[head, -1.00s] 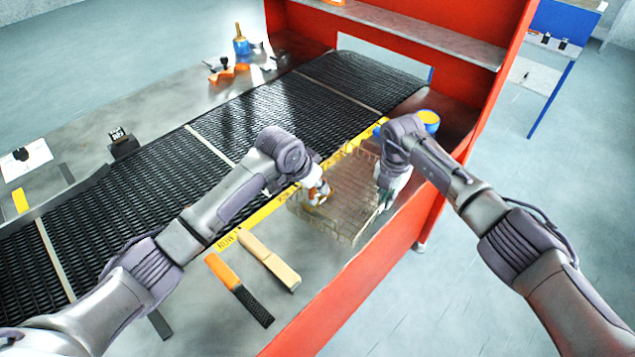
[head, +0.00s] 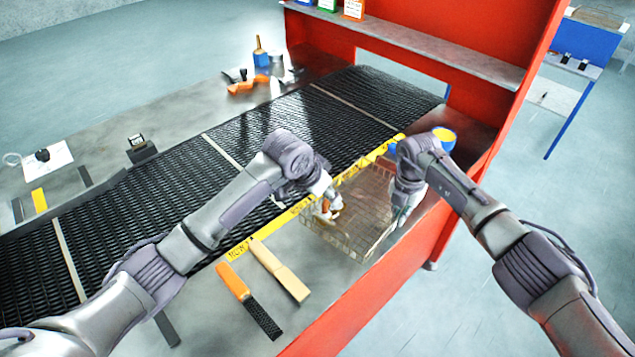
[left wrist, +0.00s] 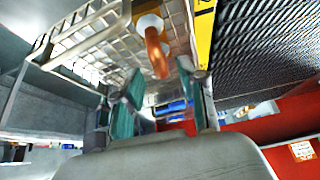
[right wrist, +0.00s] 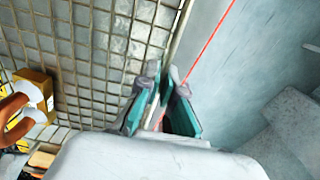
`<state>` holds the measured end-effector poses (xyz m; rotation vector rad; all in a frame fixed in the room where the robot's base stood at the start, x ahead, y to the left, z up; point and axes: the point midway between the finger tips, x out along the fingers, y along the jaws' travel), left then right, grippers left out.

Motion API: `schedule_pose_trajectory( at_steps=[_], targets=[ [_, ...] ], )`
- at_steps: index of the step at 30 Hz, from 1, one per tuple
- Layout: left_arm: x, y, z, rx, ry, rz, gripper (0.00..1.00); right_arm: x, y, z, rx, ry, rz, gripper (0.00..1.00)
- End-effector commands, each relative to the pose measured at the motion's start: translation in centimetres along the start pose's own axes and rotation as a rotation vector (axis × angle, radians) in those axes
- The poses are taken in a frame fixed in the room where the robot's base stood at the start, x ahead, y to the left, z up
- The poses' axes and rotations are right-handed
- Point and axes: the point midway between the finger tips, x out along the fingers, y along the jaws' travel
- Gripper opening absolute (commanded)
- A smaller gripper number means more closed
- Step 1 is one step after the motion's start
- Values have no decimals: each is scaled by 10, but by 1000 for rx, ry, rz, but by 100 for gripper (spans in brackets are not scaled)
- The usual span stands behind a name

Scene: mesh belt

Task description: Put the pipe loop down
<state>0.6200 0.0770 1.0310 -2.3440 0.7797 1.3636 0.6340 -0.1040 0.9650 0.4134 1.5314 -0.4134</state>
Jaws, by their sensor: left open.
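A wire basket (head: 375,232) stands on the table between the belt and the red panel. The pipe loop, copper with white ends (head: 327,209), is at the basket's left part; it also shows in the left wrist view (left wrist: 157,52) and at the left edge of the right wrist view (right wrist: 22,104). My left gripper (left wrist: 163,95) is open with its fingers wide apart, close to the pipe loop and the basket's mesh. My right gripper (right wrist: 165,92) has its fingers close together on the basket's right rim. Its tips are mostly hidden by my wrist in the head view.
A black mesh belt (head: 290,130) with a yellow edge strip runs behind the basket. An orange-handled brush (head: 248,298) and a wooden block (head: 280,270) lie in front on the left. A blue and yellow tin (head: 444,138) stands behind my right wrist. The red panel (head: 345,318) borders the right side.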

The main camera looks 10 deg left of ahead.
Motion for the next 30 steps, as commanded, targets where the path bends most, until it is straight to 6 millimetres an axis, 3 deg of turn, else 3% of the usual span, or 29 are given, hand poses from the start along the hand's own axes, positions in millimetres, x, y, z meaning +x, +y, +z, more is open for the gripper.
schedule_pose_trajectory(
  at_steps=[6, 12, 27, 30],
  targets=[
    [-50, -1, -1, 3, 4, -2, 41, 0, 0, 0, 0, 0, 1, 0],
    [-78, 0, 0, 1, 1, 0, 41, -1, 0, 0, 0, 0, 1, 0],
    [-86, 0, 0, 0, 0, 0, 41, -1, 0, 0, 0, -1, 1, 0],
    [-86, 0, 0, 0, 0, 0, 41, -1, 0, 0, 0, -1, 1, 20]
  ],
)
